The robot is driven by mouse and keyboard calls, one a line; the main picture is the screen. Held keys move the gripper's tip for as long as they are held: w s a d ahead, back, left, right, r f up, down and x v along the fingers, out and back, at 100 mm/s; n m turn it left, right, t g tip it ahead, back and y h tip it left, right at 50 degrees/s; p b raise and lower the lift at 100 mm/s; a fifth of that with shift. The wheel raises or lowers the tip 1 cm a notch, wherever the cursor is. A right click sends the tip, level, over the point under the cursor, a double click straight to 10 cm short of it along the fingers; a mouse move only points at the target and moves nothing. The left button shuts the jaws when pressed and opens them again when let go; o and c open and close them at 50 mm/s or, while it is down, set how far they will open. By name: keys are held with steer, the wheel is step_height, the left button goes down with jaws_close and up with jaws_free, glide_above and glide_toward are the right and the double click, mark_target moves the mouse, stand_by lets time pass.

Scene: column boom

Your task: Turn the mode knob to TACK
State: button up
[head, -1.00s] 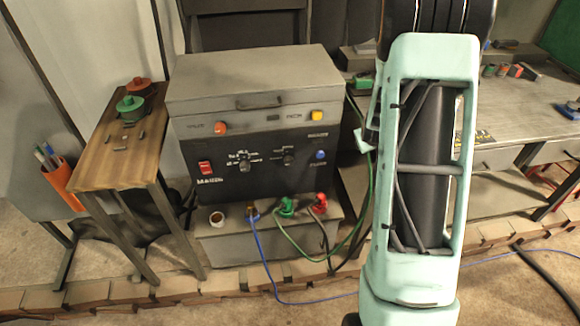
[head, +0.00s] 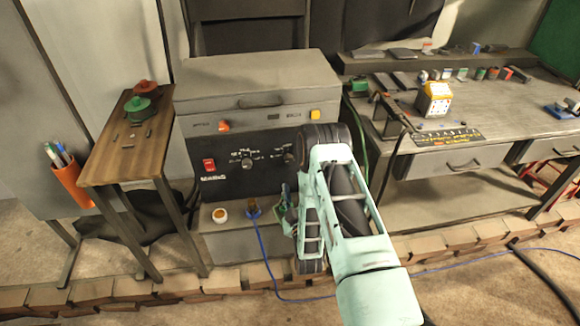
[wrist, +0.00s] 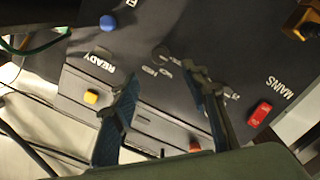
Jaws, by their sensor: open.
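The welding machine's black front panel (head: 225,175) shows two round knobs in the head view, a left knob (head: 247,161) and a right knob (head: 289,154) close to my arm. Their small labels are unreadable, so I cannot tell which one is the mode knob or where TACK lies. In the wrist view the panel appears turned round, with one grey knob (wrist: 160,53) just beyond the fingers. My gripper (wrist: 160,112) is open and empty, its two fingers apart in front of the panel. The right finger covers some panel markings. My arm hides much of the gripper in the head view.
A red mains switch (head: 209,165), an orange button (head: 224,126) and a yellow button (head: 315,115) surround the knobs. A blue button (wrist: 60,29) shows in the wrist view. A cup (head: 220,215) and a blue cable (head: 262,245) sit below. A workbench (head: 460,180) stands right.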

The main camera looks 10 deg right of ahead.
mark_target(289, 161)
steer(key=w, duration=1)
steer(key=shift+w+d+p, duration=0.1)
steer(key=shift+w+p, duration=0.2)
steer(key=shift+p, duration=0.1)
jaws_close()
